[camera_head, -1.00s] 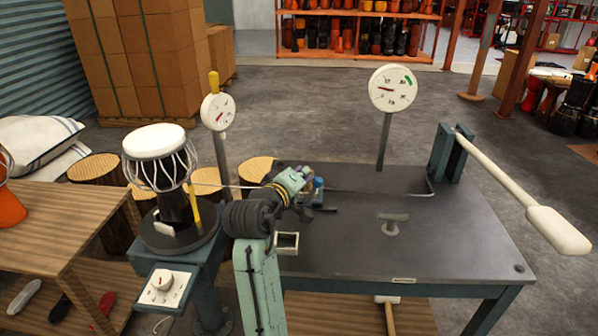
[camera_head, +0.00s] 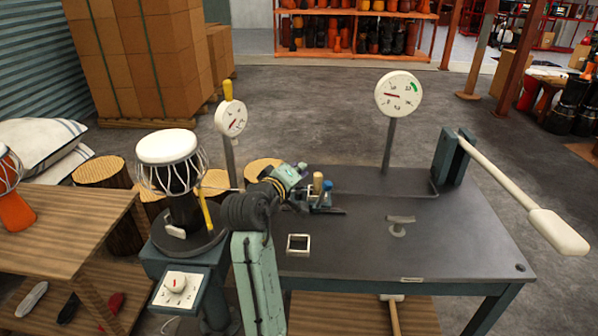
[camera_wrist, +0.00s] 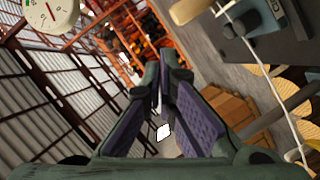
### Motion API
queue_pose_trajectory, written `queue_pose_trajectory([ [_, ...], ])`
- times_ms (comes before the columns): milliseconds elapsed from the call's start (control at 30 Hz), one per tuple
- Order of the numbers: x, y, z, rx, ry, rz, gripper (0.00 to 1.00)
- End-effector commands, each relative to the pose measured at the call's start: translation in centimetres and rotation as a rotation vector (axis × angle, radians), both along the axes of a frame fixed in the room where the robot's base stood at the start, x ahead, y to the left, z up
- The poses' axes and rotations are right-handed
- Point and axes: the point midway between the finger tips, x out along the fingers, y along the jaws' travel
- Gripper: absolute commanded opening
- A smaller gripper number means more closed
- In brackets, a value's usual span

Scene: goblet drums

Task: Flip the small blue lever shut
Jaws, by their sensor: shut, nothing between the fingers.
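A small blue part (camera_head: 327,186), which looks like the lever, sits on a low dark fixture on the grey bench, beside an upright tan handle (camera_head: 318,182). It is too small to tell its exact angle. My gripper (camera_head: 303,168) is just left of the fixture and a little above it, apart from the blue part as far as I can see. In the wrist view my gripper (camera_wrist: 163,82) is shut and empty, its purple-padded fingers close together. There the tan handle (camera_wrist: 190,10) and a blue-grey block (camera_wrist: 262,17) show at the top right, away from the fingertips.
A thin rod runs near the fixture. A goblet drum (camera_head: 170,165) stands on a round turntable at left. Two gauges stand on posts, one (camera_head: 231,117) at left, one (camera_head: 399,94) behind. A long white lever (camera_head: 510,195) is at right. The bench's front right is mostly clear.

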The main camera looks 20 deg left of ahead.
Motion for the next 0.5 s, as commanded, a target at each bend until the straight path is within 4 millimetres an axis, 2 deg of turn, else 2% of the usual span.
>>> queue_pose_trajectory([
  [33,-1.7,0.3,-0.1,0.004,-0.008,0.006,0.0],
  [200,-5.5,0.6,0.8,0.003,-0.008,0.006,0.0],
  [333,-7.7,0.7,1.3,0.003,-0.007,0.006,0.0],
  [500,-9.2,0.7,1.7,0.002,-0.005,0.004,0.0],
])
